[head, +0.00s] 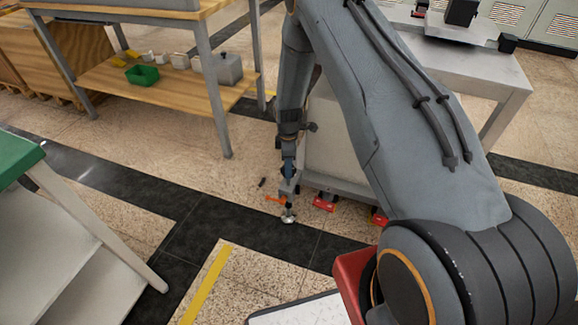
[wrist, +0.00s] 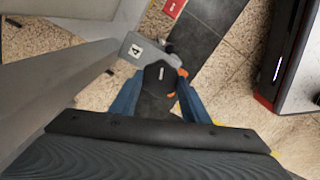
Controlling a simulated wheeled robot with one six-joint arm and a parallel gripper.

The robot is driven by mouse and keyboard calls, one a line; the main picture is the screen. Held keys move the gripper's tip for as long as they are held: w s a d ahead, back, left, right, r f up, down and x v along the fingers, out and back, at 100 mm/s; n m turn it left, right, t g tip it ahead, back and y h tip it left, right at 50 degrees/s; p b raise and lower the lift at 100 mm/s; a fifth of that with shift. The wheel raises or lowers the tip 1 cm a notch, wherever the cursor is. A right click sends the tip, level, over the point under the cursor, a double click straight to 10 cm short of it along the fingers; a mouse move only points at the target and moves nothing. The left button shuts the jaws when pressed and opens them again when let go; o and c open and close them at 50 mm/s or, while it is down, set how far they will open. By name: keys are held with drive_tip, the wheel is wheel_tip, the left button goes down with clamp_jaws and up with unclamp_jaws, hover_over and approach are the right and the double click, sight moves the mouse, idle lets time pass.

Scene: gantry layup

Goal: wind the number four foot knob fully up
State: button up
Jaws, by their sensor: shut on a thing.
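The number four foot knob (wrist: 160,76) is black with a white mark on top. In the wrist view it sits between the two blue fingers of my gripper (wrist: 158,100), which is shut on it. A white label with a 4 (wrist: 135,51) is on the grey bracket beside it. In the head view my gripper (head: 288,172) points down at the bracket, above the levelling foot (head: 288,216) with its round metal pad at the floor. An orange part (head: 274,198) sticks out beside the foot. Whether the pad touches the floor is unclear.
Red parts (head: 324,203) sit under the grey machine's frame to the right. A small dark object (head: 262,182) lies on the floor nearby. A wooden-shelved bench (head: 165,85) with a green bin (head: 142,75) stands at the back left. A green-topped table (head: 15,155) is at left.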

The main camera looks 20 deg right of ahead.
drive_tip(key=n, duration=0.5)
drive_tip(key=shift+s, duration=0.15)
drive_tip(key=shift+n, duration=2.1)
drive_tip(key=shift+s, duration=0.1)
drive_tip(key=o, duration=1)
drive_tip(key=shift+a, duration=0.1)
drive_tip(key=shift+o, duration=0.2)
